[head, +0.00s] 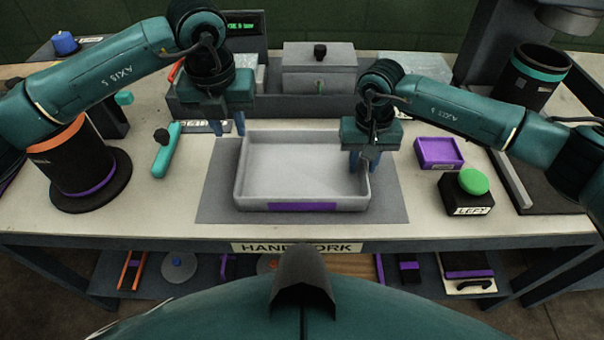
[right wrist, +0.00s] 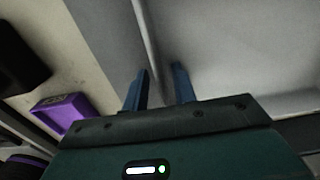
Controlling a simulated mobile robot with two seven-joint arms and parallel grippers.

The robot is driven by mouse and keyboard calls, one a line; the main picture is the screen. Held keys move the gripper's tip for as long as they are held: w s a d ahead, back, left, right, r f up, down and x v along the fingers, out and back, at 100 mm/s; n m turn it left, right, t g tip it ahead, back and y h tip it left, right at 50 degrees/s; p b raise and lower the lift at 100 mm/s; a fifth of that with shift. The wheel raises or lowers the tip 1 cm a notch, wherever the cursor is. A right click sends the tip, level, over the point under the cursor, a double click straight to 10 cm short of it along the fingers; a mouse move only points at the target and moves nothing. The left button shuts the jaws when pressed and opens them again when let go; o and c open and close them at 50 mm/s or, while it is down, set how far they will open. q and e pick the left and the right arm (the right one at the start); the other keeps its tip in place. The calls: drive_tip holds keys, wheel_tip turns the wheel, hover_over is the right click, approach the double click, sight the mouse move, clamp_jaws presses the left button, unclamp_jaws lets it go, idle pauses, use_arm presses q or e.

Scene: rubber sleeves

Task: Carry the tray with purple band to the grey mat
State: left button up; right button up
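The shallow light-grey tray (head: 300,193) has a purple band (head: 302,206) on its front wall. It sits upright and empty on the grey mat (head: 390,205). My left gripper (head: 233,132) is at the tray's back left corner with its fingers apart; whether they touch the wall is hidden. My right gripper (head: 360,168) is at the tray's right wall. In the right wrist view its fingers (right wrist: 160,88) stand apart, one outside the wall over the mat and one inside the tray (right wrist: 230,50), with a gap visible between them.
A small purple bin (head: 439,153) and a black box with a green button (head: 473,182) stand right of the mat. A teal-handled tool (head: 165,152) lies to the left. A grey lidded box (head: 319,70) stands behind. The mat's front strip is clear.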

wheel_tip(320, 180, up, 12)
idle(0.4)
drive_tip(key=shift+f, duration=0.15)
